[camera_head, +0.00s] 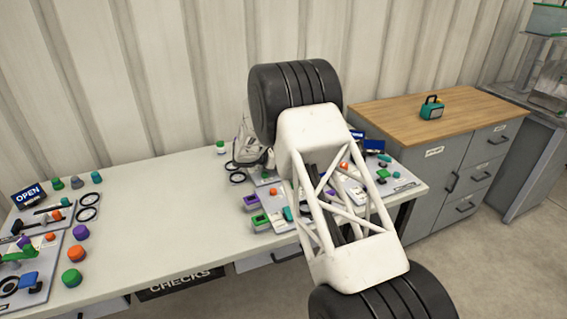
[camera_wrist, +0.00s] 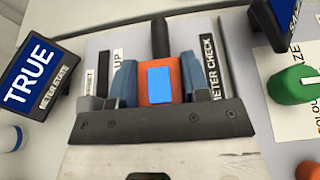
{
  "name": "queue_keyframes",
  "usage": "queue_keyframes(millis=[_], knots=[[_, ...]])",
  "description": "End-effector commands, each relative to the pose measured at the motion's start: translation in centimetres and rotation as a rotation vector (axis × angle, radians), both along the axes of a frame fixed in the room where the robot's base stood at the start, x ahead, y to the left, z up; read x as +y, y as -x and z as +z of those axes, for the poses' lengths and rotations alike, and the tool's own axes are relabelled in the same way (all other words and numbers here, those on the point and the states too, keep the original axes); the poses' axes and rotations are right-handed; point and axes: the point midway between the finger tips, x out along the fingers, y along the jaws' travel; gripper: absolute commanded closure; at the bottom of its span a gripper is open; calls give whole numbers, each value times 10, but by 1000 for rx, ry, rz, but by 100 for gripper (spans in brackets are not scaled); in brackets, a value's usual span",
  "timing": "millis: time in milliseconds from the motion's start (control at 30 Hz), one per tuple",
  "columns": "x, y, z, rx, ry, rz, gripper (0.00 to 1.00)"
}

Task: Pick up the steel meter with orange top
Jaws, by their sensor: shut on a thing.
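The meter with the orange top (camera_wrist: 144,93) shows in the wrist view, with a lit blue screen on its top. My gripper (camera_wrist: 158,82) has its two blue-grey fingers on either side of the orange top and is shut on it. A dark rod (camera_wrist: 160,38) stands out just beyond the meter. The meter's lower body is hidden, so I cannot tell whether it is lifted off the board (camera_wrist: 205,42). In the head view, my white arm covers much of this area and I cannot make out the gripper's fingertips.
A blue "TRUE / METER STATE" sign (camera_wrist: 32,75) stands at the left in the wrist view. A green knob (camera_wrist: 294,85) is at the right. In the head view, the white table (camera_head: 165,210) has a clear middle, with coloured knobs and boards at its left end.

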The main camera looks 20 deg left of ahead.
Motion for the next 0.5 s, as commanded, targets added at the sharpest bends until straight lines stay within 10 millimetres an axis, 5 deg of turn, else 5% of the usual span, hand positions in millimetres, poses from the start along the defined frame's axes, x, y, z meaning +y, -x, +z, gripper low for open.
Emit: queue_keyframes(millis=[500], knots=[[0, 0, 30, -2, -2, 0, 88]])
